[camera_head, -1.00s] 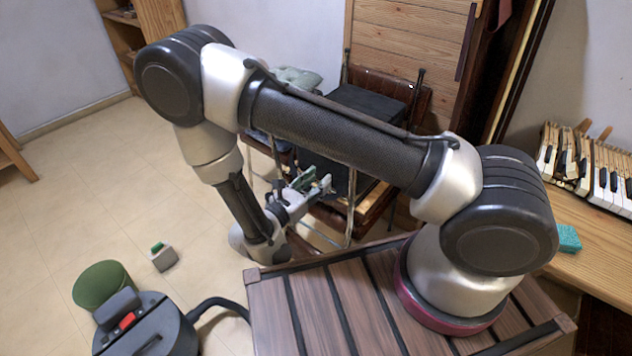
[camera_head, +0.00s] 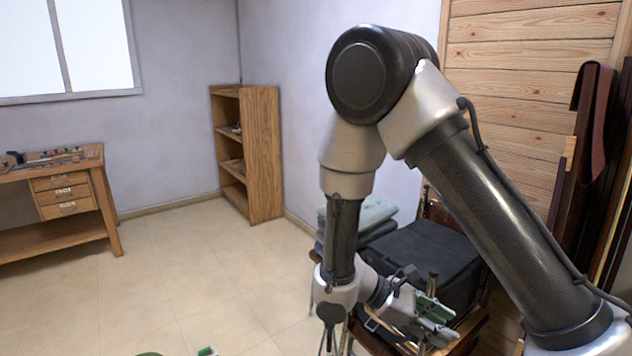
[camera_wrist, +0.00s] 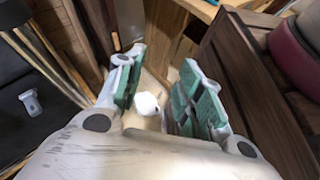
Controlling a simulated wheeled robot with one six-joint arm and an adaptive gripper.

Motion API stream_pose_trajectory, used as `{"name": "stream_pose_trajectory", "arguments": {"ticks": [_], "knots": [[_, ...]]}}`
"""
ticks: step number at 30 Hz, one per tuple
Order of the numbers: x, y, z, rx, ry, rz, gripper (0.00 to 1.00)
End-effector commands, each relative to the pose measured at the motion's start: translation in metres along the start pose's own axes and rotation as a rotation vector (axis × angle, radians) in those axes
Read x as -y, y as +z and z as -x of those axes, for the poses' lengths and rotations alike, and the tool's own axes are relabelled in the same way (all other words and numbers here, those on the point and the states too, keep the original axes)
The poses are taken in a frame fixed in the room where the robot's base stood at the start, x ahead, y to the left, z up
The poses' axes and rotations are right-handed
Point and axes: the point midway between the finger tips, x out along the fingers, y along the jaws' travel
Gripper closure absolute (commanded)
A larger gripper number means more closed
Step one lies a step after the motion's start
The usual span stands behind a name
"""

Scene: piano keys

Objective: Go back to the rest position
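My gripper (camera_head: 428,318) hangs at the end of my folded arm, low in the right half of the head view. The piano keys are out of the head view.
A wooden shelf (camera_head: 262,155) stands by the back wall. A workbench (camera_head: 60,205) with drawers is at the left. The tiled floor (camera_head: 180,265) between them is clear. A brown slatted top (camera_wrist: 255,85) is close to my gripper.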

Motion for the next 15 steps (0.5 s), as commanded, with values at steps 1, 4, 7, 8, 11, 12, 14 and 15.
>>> {"name": "stream_pose_trajectory", "arguments": {"ticks": [1, 4, 7, 8, 11, 12, 14, 15], "knots": [[0.001, 0.017, 0.004, -0.075, -0.068, -0.065, 0.63], [0.006, 0.045, 0.009, -0.22, -0.201, -0.188, 0.63], [0.01, 0.072, 0.015, -0.365, -0.319, -0.315, 0.63], [0.011, 0.08, 0.016, -0.407, -0.351, -0.353, 0.63], [0.013, 0.107, 0.021, -0.551, -0.446, -0.485, 0.63], [0.014, 0.118, 0.023, -0.608, -0.48, -0.539, 0.63], [0.015, 0.135, 0.025, -0.693, -0.526, -0.622, 0.63], [0.016, 0.146, 0.026, -0.747, -0.553, -0.677, 0.63]]}}
